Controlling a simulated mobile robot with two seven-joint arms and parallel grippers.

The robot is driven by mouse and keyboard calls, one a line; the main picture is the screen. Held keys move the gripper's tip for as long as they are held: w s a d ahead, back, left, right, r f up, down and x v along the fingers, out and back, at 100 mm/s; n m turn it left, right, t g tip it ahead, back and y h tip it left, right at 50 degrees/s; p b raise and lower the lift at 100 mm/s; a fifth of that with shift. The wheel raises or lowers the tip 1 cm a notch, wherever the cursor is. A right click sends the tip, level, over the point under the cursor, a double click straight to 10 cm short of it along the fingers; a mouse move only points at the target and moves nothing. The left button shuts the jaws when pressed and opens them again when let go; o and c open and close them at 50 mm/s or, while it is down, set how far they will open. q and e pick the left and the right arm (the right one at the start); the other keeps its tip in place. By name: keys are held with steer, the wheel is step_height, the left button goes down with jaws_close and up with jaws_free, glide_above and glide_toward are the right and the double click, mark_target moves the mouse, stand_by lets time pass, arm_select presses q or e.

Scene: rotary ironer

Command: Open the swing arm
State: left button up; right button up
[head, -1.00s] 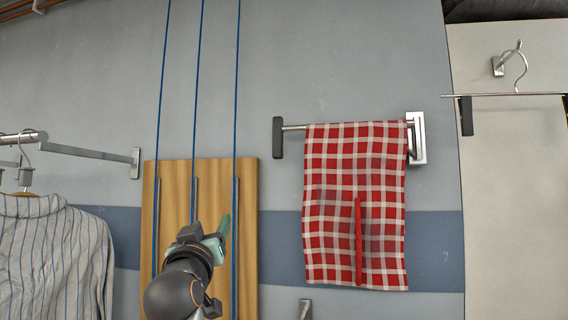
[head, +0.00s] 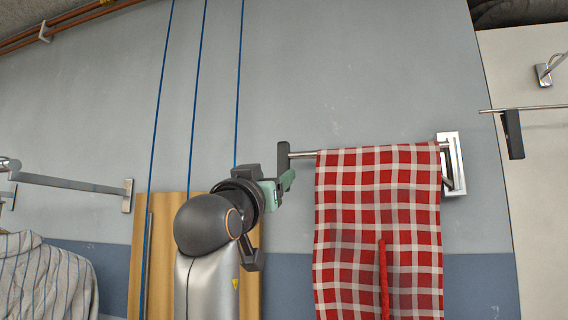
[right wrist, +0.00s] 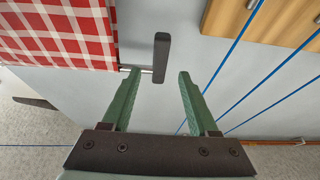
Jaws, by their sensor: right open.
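The swing arm (head: 302,155) is a metal bar on a wall bracket (head: 453,165), with a dark upright grip (head: 283,156) at its left end. A red and white checked cloth (head: 378,220) hangs over the bar. My right gripper (head: 288,181) is just below and beside the dark grip in the head view. In the right wrist view my right gripper (right wrist: 158,75) is open and empty, and the dark grip (right wrist: 161,57) lies beyond and between its green fingertips. It looks apart from both fingers. My left gripper is not in view.
A wooden board (head: 138,260) with blue cords (head: 196,100) is on the wall behind my right arm. A striped shirt (head: 45,280) hangs at the left below another metal bar (head: 75,183). A further bar (head: 525,108) stands at the right. Bare wall lies above the swing arm.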

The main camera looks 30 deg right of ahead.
mark_target(282, 168)
steer(key=p+x, duration=0.2)
steer(key=x, duration=0.4)
steer(key=shift+w+d+r, duration=0.15)
steer(key=shift+w+d, duration=0.05)
steer(key=shift+w+d+r+p, duration=0.15)
steer(key=shift+w+d+p, duration=0.15)
steer(key=shift+w+d, duration=0.25)
steer(key=shift+c, duration=0.2)
jaws_close()
steer(key=shift+s, duration=0.1)
stand_by(0.4)
